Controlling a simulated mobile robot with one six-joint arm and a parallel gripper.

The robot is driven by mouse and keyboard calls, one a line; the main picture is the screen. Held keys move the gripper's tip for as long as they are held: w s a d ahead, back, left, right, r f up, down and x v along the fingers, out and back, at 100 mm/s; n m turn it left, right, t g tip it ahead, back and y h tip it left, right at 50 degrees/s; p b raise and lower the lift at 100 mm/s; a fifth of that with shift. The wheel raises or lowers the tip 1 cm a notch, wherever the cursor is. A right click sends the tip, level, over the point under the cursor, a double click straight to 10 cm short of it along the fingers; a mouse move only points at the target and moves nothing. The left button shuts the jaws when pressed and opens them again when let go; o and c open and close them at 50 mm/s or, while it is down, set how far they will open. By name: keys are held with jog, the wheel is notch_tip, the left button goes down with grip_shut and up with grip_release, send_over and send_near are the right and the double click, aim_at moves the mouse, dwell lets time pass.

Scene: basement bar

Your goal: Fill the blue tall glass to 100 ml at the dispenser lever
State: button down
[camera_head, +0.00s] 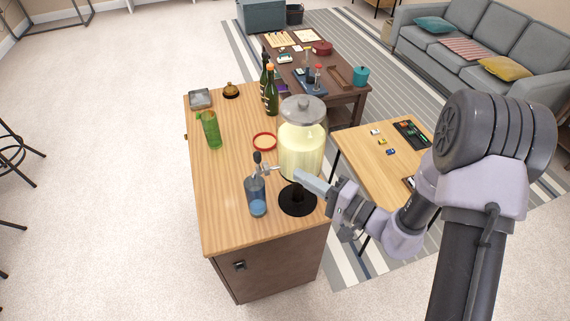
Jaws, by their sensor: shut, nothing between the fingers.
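The blue tall glass (257,197) stands upright on the wooden counter, below the dispenser's tap. Its lower part looks deeper blue; I cannot tell the liquid level. The dispenser (301,150) is a large clear jar of pale yellow liquid with a grey lid, on a black round base (297,203). Its lever (257,158) has a dark knob and stands above the tap (266,169), over the glass. My gripper (299,175) is shut and empty, to the right of the tap and in front of the jar's lower part. Whether it touches the jar I cannot tell.
A green glass (211,132), dark bottles (271,97), a red-rimmed round dish (265,142), a grey tray (201,98) and a bell (231,90) stand on the counter (222,196). The counter's front left is clear. A lower table (359,146) stands at right.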

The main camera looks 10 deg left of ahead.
aim_at(257, 162)
jog(key=x, duration=0.9)
jog(key=shift+a, duration=0.15)
jog(key=shift+s+a+r+n+h, duration=0.15)
jog(key=shift+n+h, duration=0.15)
jog(key=shift+n, duration=0.1)
jog(key=n+h+b, duration=0.1)
jog(key=s+a+n+h+b, duration=0.1)
jog(key=shift+a+r+n+g, duration=0.3)
jog(key=s+a+n+h+b, duration=0.1)
jog(key=b, duration=0.3)
jog(key=shift+a+n+h, duration=0.25)
jog(key=shift+n+h, duration=0.05)
jog(key=shift+n, duration=0.1)
jog(key=shift+s+a+r+b, duration=0.1)
jog(key=shift+a+r+b, duration=0.1)
jog(key=shift+b, duration=0.2)
dwell(0.3)
dwell(0.4)
